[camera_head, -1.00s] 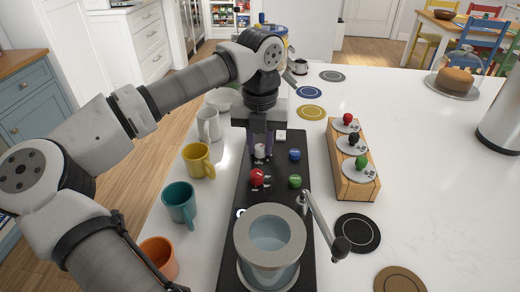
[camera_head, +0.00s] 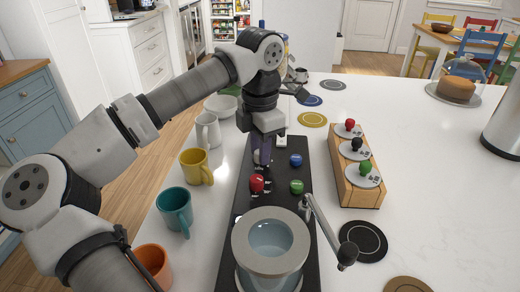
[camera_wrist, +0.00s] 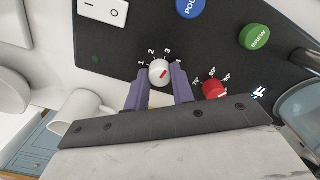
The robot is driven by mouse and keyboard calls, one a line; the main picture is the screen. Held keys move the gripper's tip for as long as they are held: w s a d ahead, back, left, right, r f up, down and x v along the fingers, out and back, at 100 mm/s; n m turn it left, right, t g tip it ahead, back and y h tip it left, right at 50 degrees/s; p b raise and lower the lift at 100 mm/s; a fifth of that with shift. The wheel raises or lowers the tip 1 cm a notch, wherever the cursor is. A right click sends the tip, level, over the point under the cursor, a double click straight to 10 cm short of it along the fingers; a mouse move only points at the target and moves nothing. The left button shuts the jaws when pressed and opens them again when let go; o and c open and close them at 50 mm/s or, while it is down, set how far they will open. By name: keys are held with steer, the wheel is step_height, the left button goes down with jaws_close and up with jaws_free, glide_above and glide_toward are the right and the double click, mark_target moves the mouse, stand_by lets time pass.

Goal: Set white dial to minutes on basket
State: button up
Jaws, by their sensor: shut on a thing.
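The white dial (camera_wrist: 159,72) sits on the black panel (camera_wrist: 110,45) in the wrist view, with the numbers 1 to 4 printed around its upper side. Its red mark points up and right, about towards the 4. My gripper (camera_wrist: 159,88) has its two purple fingers on either side of the dial, shut on it. In the head view my gripper (camera_head: 262,155) reaches down to the far left part of the panel and mostly hides the dial. I cannot make out a basket or any minutes label in these views.
A red dial (camera_wrist: 214,89) is close right of my fingers. Blue (camera_wrist: 190,8) and green (camera_wrist: 254,37) buttons and a white switch (camera_wrist: 103,11) are nearby. Several mugs, one yellow (camera_head: 196,167), line the left; a wooden rack (camera_head: 358,170) stands right.

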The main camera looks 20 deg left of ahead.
steer(key=m, duration=0.6)
steer(key=shift+m+b, duration=0.3)
stand_by(0.4)
steer(key=o, duration=1)
step_height(320, 180, up, 14)
steer(key=shift+f, duration=0.15)
